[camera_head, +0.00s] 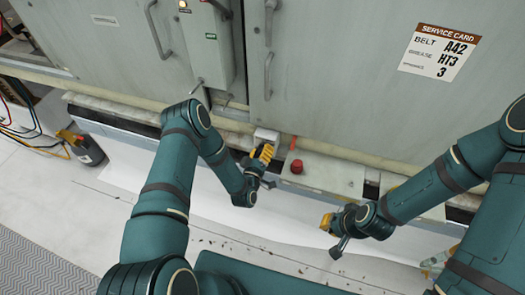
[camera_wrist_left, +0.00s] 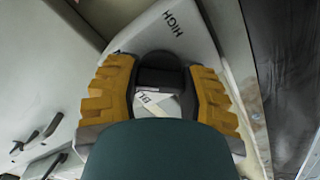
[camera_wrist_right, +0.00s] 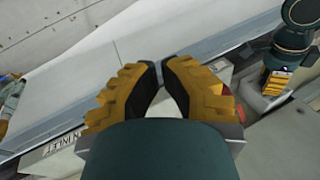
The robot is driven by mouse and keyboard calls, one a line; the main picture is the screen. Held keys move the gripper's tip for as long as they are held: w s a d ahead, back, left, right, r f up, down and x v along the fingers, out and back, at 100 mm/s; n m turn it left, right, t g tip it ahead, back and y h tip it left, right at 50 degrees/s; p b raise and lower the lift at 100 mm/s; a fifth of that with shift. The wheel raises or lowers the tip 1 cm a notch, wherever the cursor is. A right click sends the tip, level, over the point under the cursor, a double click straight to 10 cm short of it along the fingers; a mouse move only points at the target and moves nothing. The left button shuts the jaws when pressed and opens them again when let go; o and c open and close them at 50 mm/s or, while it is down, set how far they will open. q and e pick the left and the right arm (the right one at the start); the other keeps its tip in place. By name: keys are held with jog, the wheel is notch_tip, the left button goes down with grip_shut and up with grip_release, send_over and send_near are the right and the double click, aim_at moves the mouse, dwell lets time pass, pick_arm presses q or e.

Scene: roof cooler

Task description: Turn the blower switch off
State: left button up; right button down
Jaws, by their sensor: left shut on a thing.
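The blower switch shows in the left wrist view as a dark knob (camera_wrist_left: 159,78) on a pale plate (camera_wrist_left: 183,28) marked "HIGH"; a second label below it is partly covered. My left gripper (camera_wrist_left: 161,70) is shut on the knob, one yellow finger on each side. In the head view my left gripper (camera_head: 264,154) is at a small white box (camera_head: 266,134) low on the cooler's front, and the knob is hidden there. My right gripper (camera_head: 327,221) is empty, apart from the cooler, with its fingertips close together in the right wrist view (camera_wrist_right: 160,72).
A red button (camera_head: 297,166) sits on a ledge just right of my left gripper. The cooler doors carry handles (camera_head: 268,75), a grey control box (camera_head: 205,45) and a service card (camera_head: 439,52). A dark container (camera_head: 88,150) and cables are at left. The pale floor ahead is mostly clear.

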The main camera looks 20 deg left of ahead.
pick_arm(q)
jog(key=shift+a+f+n+b, duration=0.1)
jog(key=shift+f+n+b, duration=0.05)
jog(key=shift+n+b, duration=1.2)
jog(key=n+b, duration=0.2)
jog(key=n, duration=0.1)
jog(key=shift+n+b, duration=0.25)
jog(key=shift+b, duration=0.05)
jog(key=shift+n+b, duration=1)
jog(key=shift+n, duration=0.5)
pick_arm(e)
notch_tip(320, 180, down, 8)
jog(key=s, duration=0.1)
jog(key=shift+s+r, duration=0.15)
jog(key=shift+r, duration=0.1)
pick_arm(q)
jog(key=shift+r, duration=0.2)
pick_arm(e)
jog(key=shift+a, duration=0.1)
pick_arm(q)
jog(key=o, duration=1.2)
jog(key=s, duration=1.2)
jog(key=shift+a, duration=0.1)
